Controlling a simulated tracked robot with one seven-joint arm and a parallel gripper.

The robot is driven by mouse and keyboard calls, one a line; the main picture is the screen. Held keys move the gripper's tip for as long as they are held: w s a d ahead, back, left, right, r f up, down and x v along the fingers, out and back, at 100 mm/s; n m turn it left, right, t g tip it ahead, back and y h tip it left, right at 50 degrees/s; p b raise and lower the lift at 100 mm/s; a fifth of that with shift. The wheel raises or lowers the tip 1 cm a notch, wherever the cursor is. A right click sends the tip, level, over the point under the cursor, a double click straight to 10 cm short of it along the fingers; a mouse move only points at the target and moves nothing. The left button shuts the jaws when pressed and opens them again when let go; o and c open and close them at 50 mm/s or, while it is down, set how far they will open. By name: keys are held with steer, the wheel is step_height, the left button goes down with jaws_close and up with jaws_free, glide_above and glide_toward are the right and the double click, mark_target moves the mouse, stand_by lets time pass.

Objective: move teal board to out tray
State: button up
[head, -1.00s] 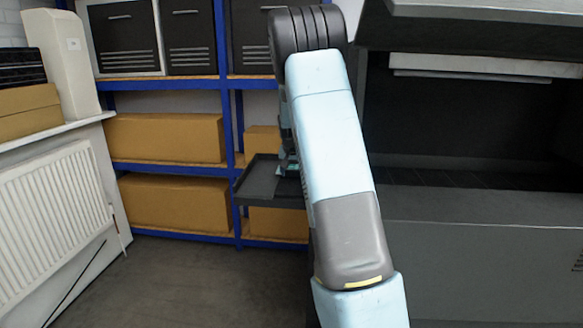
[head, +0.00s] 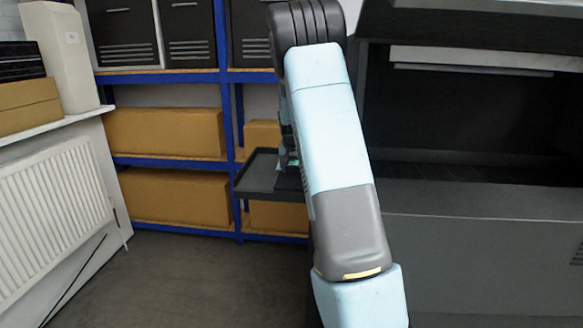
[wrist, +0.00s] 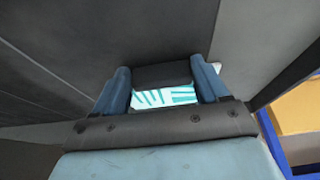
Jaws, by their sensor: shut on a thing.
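My gripper (wrist: 163,82) is in the wrist view, with its two blue fingers closed around the teal board (wrist: 165,97). The board shows as a teal and white striped patch between the fingers, partly covered by a dark block. In the head view my arm hides most of the gripper; a small teal patch shows at the arm's left edge, above a dark shallow tray (head: 262,184). I cannot tell whether the board touches the tray, or whether this is the out tray; no label is readable.
A blue-framed shelf (head: 232,125) with cardboard boxes (head: 165,132) and dark crates stands behind the tray. A radiator (head: 52,215) is on the left wall. A large dark grey machine (head: 480,235) with an open front fills the right. The floor at lower left is clear.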

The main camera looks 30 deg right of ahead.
steer(key=shift+f, duration=0.1)
steer(key=o, duration=1.1)
